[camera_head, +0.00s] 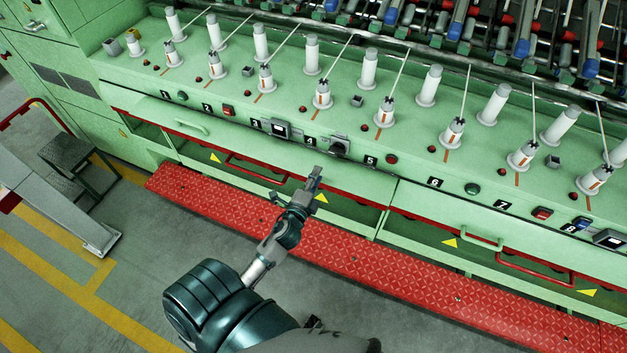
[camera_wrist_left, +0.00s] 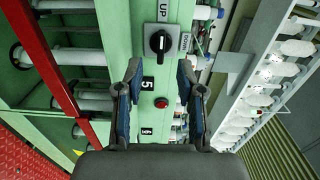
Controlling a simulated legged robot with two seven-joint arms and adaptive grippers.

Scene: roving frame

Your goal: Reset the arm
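My left arm (camera_head: 262,262) reaches from the bottom of the head view toward the front of a long green machine (camera_head: 330,178). My left gripper (camera_head: 316,174) is in front of the panel, below a black rotary switch (camera_head: 340,146). In the left wrist view my left gripper (camera_wrist_left: 158,70) has its two fingers wide apart with nothing between them. Beyond the fingers are the rotary switch (camera_wrist_left: 158,42), a "5" label (camera_wrist_left: 147,83) and a red button (camera_wrist_left: 161,102). The fingers appear apart from the panel. My right gripper is not in view.
White spindles (camera_head: 312,55) and thin rods stand on the machine's top. A red tread step (camera_head: 400,270) runs along its base. A green handle (camera_head: 482,238) sticks out at the right. A grey metal frame (camera_head: 60,205) stands at the left. The grey floor (camera_head: 135,270) is clear.

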